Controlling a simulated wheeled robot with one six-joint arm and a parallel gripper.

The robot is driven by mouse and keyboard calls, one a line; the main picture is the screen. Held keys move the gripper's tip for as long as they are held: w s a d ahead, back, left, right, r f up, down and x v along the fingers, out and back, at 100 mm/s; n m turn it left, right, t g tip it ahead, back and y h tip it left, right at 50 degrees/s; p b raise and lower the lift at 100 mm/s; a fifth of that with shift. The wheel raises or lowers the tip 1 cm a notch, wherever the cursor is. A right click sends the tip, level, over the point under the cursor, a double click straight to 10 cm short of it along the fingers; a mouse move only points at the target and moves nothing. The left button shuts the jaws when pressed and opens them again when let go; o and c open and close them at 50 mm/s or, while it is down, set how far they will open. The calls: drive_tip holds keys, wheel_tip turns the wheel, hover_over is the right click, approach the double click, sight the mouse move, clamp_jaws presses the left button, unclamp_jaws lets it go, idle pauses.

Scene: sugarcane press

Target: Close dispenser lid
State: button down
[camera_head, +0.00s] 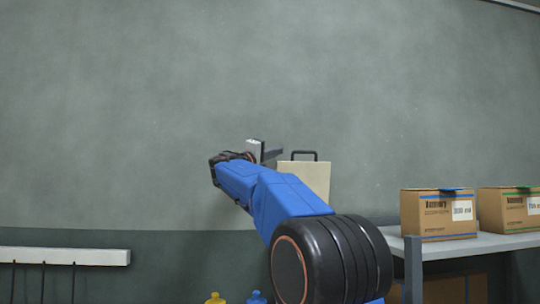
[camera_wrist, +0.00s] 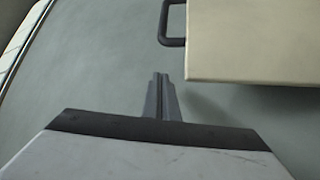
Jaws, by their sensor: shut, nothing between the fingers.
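The dispenser lid (camera_head: 316,180) is a flat cream panel with a dark handle (camera_head: 303,153) on its top edge. It stands upright in front of the wall in the head view, its lower part hidden by my blue arm. In the wrist view the lid (camera_wrist: 258,42) fills the upper right, with the handle (camera_wrist: 168,24) at its left edge. My gripper (camera_head: 268,153) is just left of the handle in the head view. In the wrist view my gripper (camera_wrist: 161,82) has its fingers together, empty, apart from the lid in the picture. The dispenser body is not visible.
A grey shelf (camera_head: 470,244) at the right holds two cardboard boxes (camera_head: 438,215). A white rail (camera_head: 65,256) is on the wall at the lower left. Yellow (camera_head: 214,298) and blue (camera_head: 256,297) bottle tops show at the bottom. The upper wall is bare.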

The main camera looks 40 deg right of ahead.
drive_tip(key=shift+s+d+f, duration=0.15)
drive_tip(key=shift+s+f, duration=0.05)
drive_tip(key=shift+s, duration=0.4)
drive_tip(key=shift+s+d+f, duration=0.2)
drive_tip(key=shift+s+f, duration=0.05)
drive_tip(key=shift+s, duration=0.3)
drive_tip(key=shift+s+d+f, duration=0.15)
drive_tip(key=shift+s+f, duration=0.05)
drive_tip(key=shift+s, duration=0.4)
drive_tip(key=shift+s, duration=0.1)
